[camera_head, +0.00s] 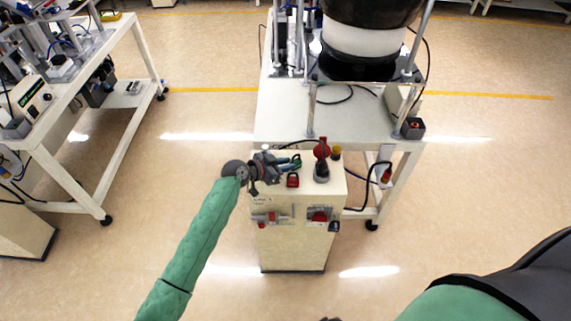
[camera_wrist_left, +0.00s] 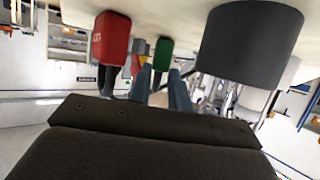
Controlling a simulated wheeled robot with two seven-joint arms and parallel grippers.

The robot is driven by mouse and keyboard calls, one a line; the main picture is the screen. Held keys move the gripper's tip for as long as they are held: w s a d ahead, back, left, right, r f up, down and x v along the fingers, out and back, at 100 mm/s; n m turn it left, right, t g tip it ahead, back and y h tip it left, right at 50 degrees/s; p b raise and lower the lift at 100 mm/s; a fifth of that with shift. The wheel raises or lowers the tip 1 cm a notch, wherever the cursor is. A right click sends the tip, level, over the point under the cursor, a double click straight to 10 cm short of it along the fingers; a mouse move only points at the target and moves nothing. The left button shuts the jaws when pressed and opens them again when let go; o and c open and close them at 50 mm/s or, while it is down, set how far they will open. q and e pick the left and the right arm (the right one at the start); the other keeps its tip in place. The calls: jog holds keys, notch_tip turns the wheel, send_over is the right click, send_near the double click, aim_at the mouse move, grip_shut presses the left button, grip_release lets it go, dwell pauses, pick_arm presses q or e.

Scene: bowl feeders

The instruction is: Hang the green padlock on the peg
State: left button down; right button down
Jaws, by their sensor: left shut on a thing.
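My left gripper (camera_head: 292,161) is over the top of the cream control box, with its two blue-grey fingers pointing right. In the left wrist view the fingers (camera_wrist_left: 161,82) are shut on the green padlock (camera_wrist_left: 163,53), which sits between their tips. In the head view the padlock is small and mostly hidden by the fingers. A red padlock (camera_head: 293,180) is just in front of the gripper; it also shows in the left wrist view (camera_wrist_left: 111,38), apart from the fingers. I cannot make out the peg clearly.
The control box (camera_head: 290,245) carries a red-topped black lever (camera_head: 321,160) and a yellow knob (camera_head: 336,152) right of the gripper. Red fittings (camera_head: 319,214) are on its front. A white table (camera_head: 275,122) with a bowl feeder (camera_head: 362,40) stands behind.

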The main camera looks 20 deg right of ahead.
pick_arm(q)
jog(key=shift+f, duration=0.15)
pick_arm(e)
jog(key=shift+r, duration=0.1)
pick_arm(q)
jog(key=c, duration=1.6)
grip_release()
jog(key=o, duration=0.3)
pick_arm(e)
jog(key=shift+w+a+r, duration=0.1)
jog(key=shift+w+r, duration=0.15)
jog(key=shift+w, duration=0.1)
jog(key=shift+s, duration=0.15)
